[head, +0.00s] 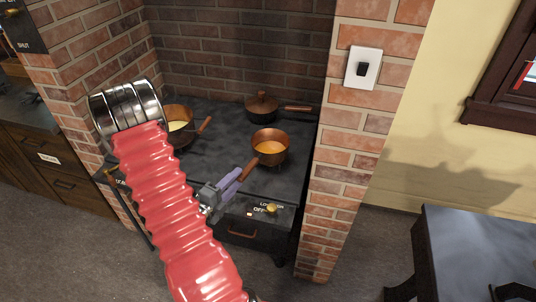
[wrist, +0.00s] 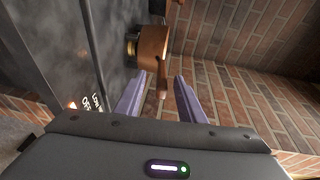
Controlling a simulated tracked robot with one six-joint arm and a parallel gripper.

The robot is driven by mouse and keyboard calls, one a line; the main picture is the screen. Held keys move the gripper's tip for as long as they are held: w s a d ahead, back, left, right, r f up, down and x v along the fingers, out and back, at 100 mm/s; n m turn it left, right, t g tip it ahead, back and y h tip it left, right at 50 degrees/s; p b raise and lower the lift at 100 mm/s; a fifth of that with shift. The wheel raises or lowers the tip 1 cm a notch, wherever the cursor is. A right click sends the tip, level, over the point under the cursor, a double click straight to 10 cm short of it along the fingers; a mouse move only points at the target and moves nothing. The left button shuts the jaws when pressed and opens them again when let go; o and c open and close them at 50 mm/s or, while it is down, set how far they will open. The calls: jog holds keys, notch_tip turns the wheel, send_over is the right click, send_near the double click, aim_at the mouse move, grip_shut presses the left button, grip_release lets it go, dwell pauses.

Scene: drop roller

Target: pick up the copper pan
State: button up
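A copper pan (head: 270,139) with orange contents sits on the front right of the stove top, its brown handle pointing toward me and to the left. My gripper (head: 238,172) is at the end of that handle, above the stove's front edge. Its two purple fingers are open. In the wrist view, the pan (wrist: 153,42) is ahead of the fingers, and its handle end (wrist: 163,82) shows between the fingertips with gaps on both sides. Another copper-coloured pan (head: 178,115) with yellow contents stands at the left, partly hidden by my arm.
A lidded copper-coloured pan (head: 262,105) stands at the back of the stove top (head: 218,135). Brick walls close the stove in at the back and sides, the right pillar (head: 355,130) nearest the pan. A knob (head: 271,208) is on the stove front. A dark table (head: 480,250) stands right.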

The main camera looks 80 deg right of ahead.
aim_at(247, 167)
jog(key=shift+x, duration=1.35)
jog(key=shift+x, duration=2.6)
jog(key=shift+r, duration=0.2)
jog(key=shift+c, duration=0.6)
grip_shut()
